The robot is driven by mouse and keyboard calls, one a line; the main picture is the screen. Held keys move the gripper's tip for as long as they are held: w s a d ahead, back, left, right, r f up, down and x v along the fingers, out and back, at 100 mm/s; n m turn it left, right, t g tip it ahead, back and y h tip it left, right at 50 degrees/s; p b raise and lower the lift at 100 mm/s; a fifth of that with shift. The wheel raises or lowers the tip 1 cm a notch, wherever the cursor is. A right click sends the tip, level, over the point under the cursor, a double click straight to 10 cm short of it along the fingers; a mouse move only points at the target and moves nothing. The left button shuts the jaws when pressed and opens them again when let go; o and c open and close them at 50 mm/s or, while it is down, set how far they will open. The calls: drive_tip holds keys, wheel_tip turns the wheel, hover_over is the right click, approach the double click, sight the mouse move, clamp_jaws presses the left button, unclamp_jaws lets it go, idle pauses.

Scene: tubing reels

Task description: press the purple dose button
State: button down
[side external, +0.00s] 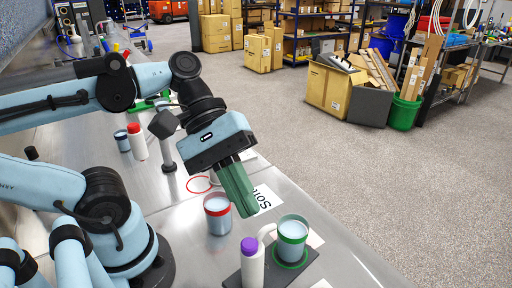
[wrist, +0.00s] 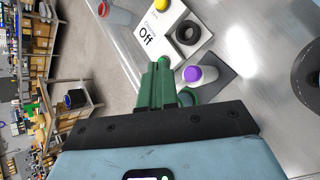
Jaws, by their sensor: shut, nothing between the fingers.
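The purple dose button (side external: 249,245) caps a white dispenser (side external: 252,270) with a side spout, standing on a dark pad at the front of the bench. In the wrist view the purple button (wrist: 193,73) lies just right of my fingertips. My gripper (side external: 246,210) has green fingers, closed together and empty, pointing down and tilted above and behind the dispenser. The fingers (wrist: 161,66) show no gap in the wrist view. They appear apart from the button. A green-banded cup (side external: 292,229) stands beside the dispenser under its spout.
A red-banded cup (side external: 217,216) stands left of my gripper. A red-capped white bottle (side external: 137,143) and another cup (side external: 122,141) are farther back. The bench's edge drops to the floor.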

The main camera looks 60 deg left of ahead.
sight(249, 246)
drive_tip(key=shift+r, duration=0.1)
wheel_tip(249, 246, up, 4)
drive_tip(key=shift+f, duration=0.2)
idle(0.4)
drive_tip(key=shift+f, duration=4.45)
drive_tip(key=shift+f, duration=0.1)
drive_tip(key=shift+f, duration=0.3)
